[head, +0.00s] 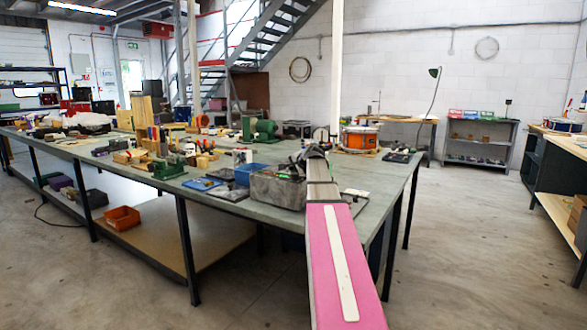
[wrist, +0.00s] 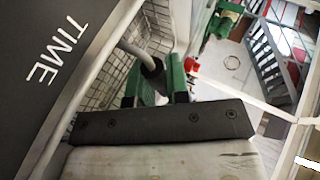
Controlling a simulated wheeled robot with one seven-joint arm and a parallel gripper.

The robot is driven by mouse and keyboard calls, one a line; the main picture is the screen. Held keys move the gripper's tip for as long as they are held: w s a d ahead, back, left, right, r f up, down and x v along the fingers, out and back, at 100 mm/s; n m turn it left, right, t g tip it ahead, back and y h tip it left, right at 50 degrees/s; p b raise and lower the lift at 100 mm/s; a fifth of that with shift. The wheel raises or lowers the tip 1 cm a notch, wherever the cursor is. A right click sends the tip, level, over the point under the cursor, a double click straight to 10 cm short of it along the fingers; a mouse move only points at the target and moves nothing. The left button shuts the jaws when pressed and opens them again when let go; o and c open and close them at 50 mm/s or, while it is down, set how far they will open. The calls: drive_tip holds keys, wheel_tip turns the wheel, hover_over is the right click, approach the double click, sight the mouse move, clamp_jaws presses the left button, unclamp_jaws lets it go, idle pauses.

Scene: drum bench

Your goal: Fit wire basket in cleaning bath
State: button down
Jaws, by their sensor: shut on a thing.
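The wire basket (wrist: 112,84) shows in the wrist view as grey mesh walls with a bent grey handle (wrist: 131,52). My gripper (wrist: 158,78), with green fingers, is shut on the handle at a dark grip. The cleaning bath (wrist: 48,50) shows at the left as a dark panel marked "TIME" with a pale rim beside the mesh. How deep the basket sits relative to that rim cannot be told. In the head view the bath seems to be the grey box (head: 277,190) near the bench's front edge, with my gripper (head: 314,153) above its right end. The basket is not clear there.
The long bench (head: 222,209) carries a blue bin (head: 249,174) just behind the grey box, green machines (head: 258,129) and several small tools. An orange drum (head: 360,138) stands beyond, to the right. The floor right of the bench is clear.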

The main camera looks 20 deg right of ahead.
drive_tip(key=shift+s+a+f, duration=0.1)
drive_tip(key=shift+s+f, duration=0.1)
drive_tip(key=shift+f, duration=0.25)
drive_tip(key=shift+s+f, duration=0.15)
drive_tip(key=shift+f, duration=0.3)
drive_tip(key=shift+s+a+f, duration=0.15)
drive_tip(key=shift+s+f, duration=0.35)
drive_tip(key=shift+f, duration=0.15)
drive_tip(key=c, duration=1)
unclamp_jaws()
drive_tip(key=shift+s, duration=0.1)
drive_tip(key=v, duration=0.3)
drive_tip(key=r+v, duration=0.1)
drive_tip(key=v, duration=0.2)
drive_tip(key=w+v, duration=0.1)
drive_tip(key=v, duration=0.3)
drive_tip(key=shift+d+r, duration=0.3)
drive_tip(key=shift+r, duration=0.1)
drive_tip(key=shift+s+d+r, duration=0.1)
drive_tip(key=shift+s+r, duration=0.15)
drive_tip(key=shift+r, duration=0.3)
drive_tip(key=shift+w+r, duration=0.1)
drive_tip(key=shift+r, duration=0.05)
